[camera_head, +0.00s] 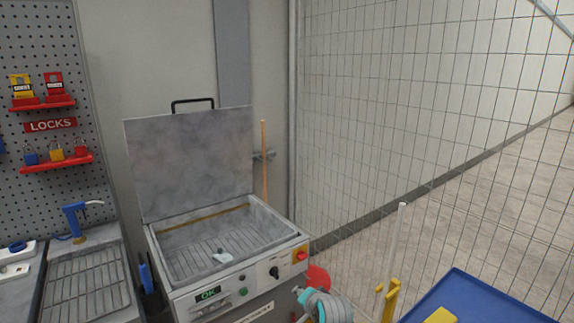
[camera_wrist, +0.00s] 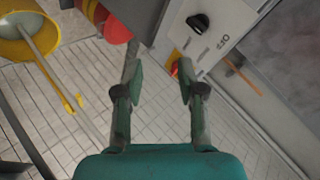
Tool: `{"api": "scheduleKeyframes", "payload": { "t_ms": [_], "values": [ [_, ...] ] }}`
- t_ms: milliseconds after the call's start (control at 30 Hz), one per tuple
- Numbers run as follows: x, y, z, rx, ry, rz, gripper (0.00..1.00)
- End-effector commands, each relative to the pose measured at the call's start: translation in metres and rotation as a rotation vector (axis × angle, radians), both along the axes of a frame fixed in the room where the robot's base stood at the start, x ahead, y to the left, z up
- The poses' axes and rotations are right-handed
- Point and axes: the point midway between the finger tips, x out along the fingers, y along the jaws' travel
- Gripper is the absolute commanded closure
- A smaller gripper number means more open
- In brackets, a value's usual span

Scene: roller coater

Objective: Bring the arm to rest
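My gripper (camera_wrist: 160,75) shows in the wrist view with its two green-padded fingers apart. Only tiled floor and part of a machine's front show between and behind them, and nothing is held. A teal and grey part of my arm (camera_head: 325,305) shows at the bottom edge of the head view, in front of the machine's right corner. The rest of the arm is out of that view.
An open-lidded machine (camera_head: 190,160) with a control panel (camera_head: 235,282) stands close by. A red bucket (camera_wrist: 112,25) and a yellow bucket (camera_wrist: 25,40) stand on the floor. A blue tray (camera_head: 455,285) is at lower right, and a wire fence (camera_head: 420,110) stands behind.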

Motion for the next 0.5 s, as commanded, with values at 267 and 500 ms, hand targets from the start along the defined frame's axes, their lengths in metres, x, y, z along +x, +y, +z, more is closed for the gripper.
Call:
{"api": "scheduleKeyframes", "payload": {
  "t_ms": [267,500],
  "values": [
    [-0.088,-0.033,-0.083,-0.092,-0.069,0.013,0.61],
    [-0.171,-0.059,-0.128,-0.179,-0.132,0.027,0.61]
  ]
}}
